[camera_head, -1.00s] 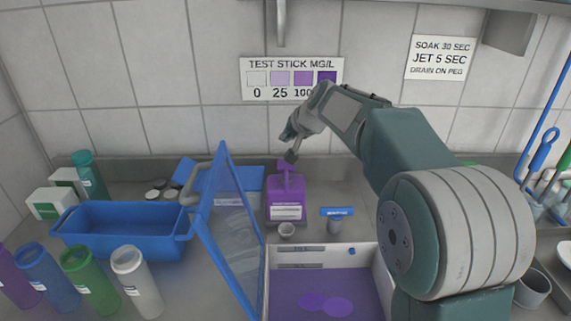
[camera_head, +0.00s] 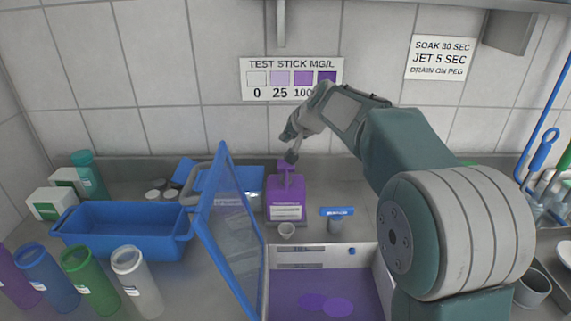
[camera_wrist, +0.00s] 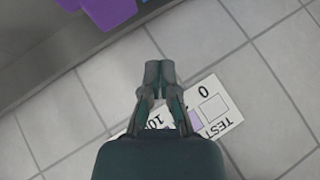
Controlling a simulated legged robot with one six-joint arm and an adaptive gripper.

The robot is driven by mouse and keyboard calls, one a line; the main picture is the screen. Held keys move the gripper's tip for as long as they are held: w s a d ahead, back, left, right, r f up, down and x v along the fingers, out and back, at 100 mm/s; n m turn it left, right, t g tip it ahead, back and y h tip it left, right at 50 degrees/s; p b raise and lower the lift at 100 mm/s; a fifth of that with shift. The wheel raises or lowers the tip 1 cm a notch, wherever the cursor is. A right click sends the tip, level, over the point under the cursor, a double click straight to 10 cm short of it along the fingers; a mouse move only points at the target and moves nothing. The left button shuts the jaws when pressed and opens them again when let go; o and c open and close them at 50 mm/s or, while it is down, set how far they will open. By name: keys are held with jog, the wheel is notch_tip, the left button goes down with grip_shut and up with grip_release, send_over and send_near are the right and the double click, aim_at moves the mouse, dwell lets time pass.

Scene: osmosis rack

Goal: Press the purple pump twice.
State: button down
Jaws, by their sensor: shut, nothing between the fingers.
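The purple pump bottle (camera_head: 286,198) stands upright at the back of the counter, with a white label on its front. Its purple pump head (camera_head: 284,166) is on top. My gripper (camera_head: 291,156) is shut and empty, with its tips right at the pump head; I cannot tell whether they touch it. In the wrist view my gripper (camera_wrist: 159,72) shows closed fingers against the wall. A purple piece of the bottle (camera_wrist: 107,10) shows at the top left of that view.
A small cup (camera_head: 286,230) stands in front of the bottle. A blue-framed clear lid (camera_head: 228,225) stands tilted to the left, beside a bin with purple liquid (camera_head: 290,290). A blue tray (camera_head: 120,218) and several bottles are at left. A blue-topped item (camera_head: 336,213) stands right.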

aim_at(280, 160)
dwell(0.4)
notch_tip(280, 160, up, 4)
jog(key=shift+f, duration=0.15)
jog(key=shift+f, duration=4.45)
jog(key=shift+f, duration=0.3)
